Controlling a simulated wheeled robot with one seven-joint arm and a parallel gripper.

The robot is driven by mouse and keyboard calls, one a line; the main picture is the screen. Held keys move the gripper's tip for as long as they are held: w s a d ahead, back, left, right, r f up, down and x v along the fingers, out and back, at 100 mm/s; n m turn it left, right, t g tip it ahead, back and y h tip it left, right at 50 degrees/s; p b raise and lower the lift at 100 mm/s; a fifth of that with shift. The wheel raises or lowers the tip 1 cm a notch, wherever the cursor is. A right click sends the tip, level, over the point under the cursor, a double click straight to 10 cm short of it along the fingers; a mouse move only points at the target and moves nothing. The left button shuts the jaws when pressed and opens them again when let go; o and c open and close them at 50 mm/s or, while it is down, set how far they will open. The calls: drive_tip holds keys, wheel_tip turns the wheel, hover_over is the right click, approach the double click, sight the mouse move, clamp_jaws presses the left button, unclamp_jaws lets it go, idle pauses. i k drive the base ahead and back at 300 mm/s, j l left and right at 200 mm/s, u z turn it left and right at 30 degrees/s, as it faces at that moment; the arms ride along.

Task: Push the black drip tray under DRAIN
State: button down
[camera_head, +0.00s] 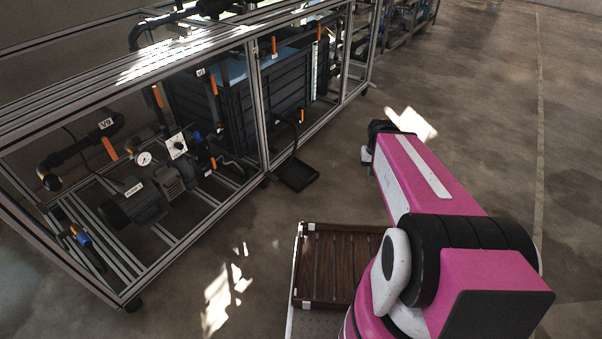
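The black drip tray (297,175) lies flat on the floor just outside the metal frame, near a frame post. A thin black pipe (296,145) with an orange-handled valve (301,116) comes down close to the tray's far left edge. I cannot read a DRAIN label, and cannot tell whether the pipe's end is over the tray. My gripper (367,156) is at the far end of my pink arm, right of the tray and apart from it. My wrist hides most of it, so its fingers cannot be made out.
The aluminium frame (258,105) holds a black tank (225,105), a pump (137,203) and pipes. A slatted brown deck (335,265) shows at the bottom, partly behind my arm. Concrete floor is clear between tray and deck, and to the right.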

sight(298, 175)
drive_tip(key=i+l+u, duration=0.2)
drive_tip(key=u, duration=0.2)
drive_tip(key=i+l+u, duration=0.1)
drive_tip(key=l+u, duration=0.25)
drive_tip(key=i+l+u, duration=0.1)
drive_tip(key=l+u, duration=0.3)
drive_tip(key=i+l+u, duration=0.1)
drive_tip(key=l, duration=0.7)
drive_tip(key=i+l+u, duration=0.1)
drive_tip(key=l, duration=0.7)
drive_tip(key=i+l+u, duration=0.1)
drive_tip(key=l, duration=0.75)
